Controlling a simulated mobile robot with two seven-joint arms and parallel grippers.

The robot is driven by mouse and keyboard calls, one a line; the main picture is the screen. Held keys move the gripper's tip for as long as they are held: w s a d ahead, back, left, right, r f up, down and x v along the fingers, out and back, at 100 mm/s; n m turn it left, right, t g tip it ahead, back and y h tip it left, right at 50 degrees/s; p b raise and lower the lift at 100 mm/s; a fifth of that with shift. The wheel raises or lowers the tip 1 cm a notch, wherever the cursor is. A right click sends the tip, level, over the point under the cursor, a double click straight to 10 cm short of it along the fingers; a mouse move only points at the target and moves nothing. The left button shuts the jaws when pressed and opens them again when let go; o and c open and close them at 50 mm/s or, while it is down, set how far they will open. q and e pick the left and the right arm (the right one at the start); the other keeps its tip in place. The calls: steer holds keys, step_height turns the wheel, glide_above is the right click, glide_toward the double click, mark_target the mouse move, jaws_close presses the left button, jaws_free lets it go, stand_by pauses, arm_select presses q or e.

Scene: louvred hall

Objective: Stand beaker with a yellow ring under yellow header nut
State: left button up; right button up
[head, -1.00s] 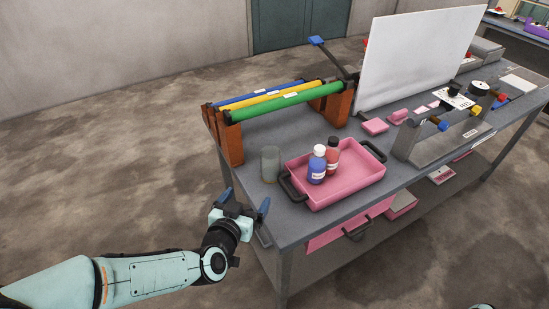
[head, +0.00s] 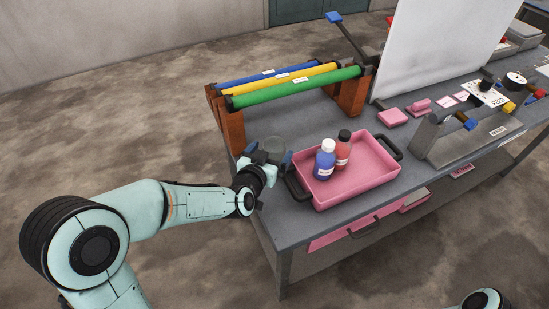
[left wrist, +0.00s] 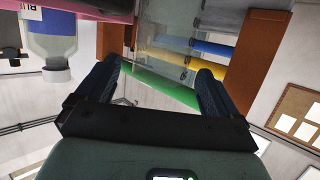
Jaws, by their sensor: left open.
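A clear glass beaker (head: 274,146) stands on the near left corner of the bench, left of the pink tray. No yellow ring can be made out on it. My left gripper (head: 268,160) is open at the beaker, and partly hides its lower part. In the left wrist view the open fingers (left wrist: 158,72) point at the see-through beaker (left wrist: 165,35); whether it is between them I cannot tell. A yellow nut (head: 510,107) shows on the grey header frame (head: 463,143) at the right, between a blue and a red one. My right gripper is out of view.
The pink tray (head: 348,190) holds a blue bottle (head: 325,163) and a red bottle (head: 343,150). Behind the beaker is a rack with blue, yellow and green bars (head: 292,88). A white panel (head: 440,50) stands behind. Pink blocks (head: 393,117) lie near the header.

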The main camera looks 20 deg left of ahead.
mark_target(278, 142)
arm_select(q)
steer(key=x, duration=0.5)
steer(key=shift+w, duration=0.15)
steer(key=c, duration=1.1)
steer(key=shift+r, duration=0.1)
steer(key=shift+c, duration=0.2)
